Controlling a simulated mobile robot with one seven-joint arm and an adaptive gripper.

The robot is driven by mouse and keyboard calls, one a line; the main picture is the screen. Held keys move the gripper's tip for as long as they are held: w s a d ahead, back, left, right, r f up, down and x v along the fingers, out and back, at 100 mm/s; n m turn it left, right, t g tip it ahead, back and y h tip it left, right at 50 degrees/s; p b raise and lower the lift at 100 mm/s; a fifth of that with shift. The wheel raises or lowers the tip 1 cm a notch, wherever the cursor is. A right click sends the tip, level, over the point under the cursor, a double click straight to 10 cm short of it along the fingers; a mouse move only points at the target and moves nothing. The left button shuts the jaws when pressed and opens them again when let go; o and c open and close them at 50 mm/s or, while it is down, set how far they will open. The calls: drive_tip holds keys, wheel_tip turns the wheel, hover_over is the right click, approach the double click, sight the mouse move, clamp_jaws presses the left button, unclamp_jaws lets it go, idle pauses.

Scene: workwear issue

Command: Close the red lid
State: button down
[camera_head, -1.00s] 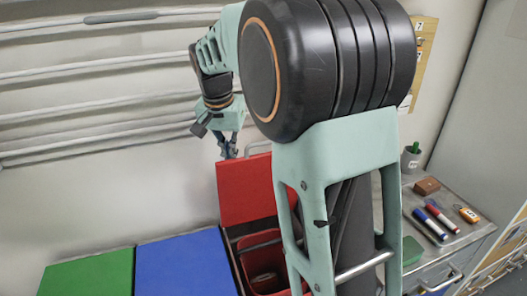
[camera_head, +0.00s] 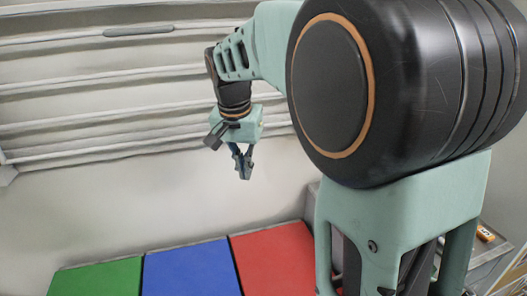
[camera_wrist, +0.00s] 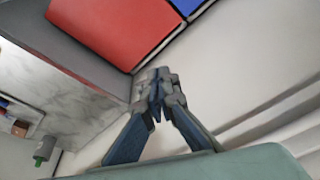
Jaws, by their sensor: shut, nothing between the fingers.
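The red lid (camera_head: 275,260) lies flat and level beside the blue lid, down over its bin; its right part is hidden behind my arm. It also shows in the wrist view (camera_wrist: 110,28), at the upper left. My gripper (camera_head: 244,176) is shut and empty, held in the air above and behind the red lid, in front of the wall. In the wrist view my gripper (camera_wrist: 158,90) has its fingers together, apart from the lid.
The blue lid (camera_head: 192,271) and the green lid (camera_head: 97,279) lie flat to the left of the red one. Wall rails (camera_head: 100,95) run behind my gripper. A grey worktop (camera_wrist: 75,90) and a green-topped item (camera_wrist: 42,150) show in the wrist view.

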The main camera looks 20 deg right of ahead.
drive_tip(key=w+p+v, duration=0.1)
drive_tip(key=p+v, duration=0.4)
drive_tip(key=v, duration=0.2)
drive_tip(key=shift+w+d+r, duration=0.15)
drive_tip(key=shift+w+d, duration=0.1)
drive_tip(key=shift+d, duration=0.15)
drive_tip(key=shift+w, duration=0.1)
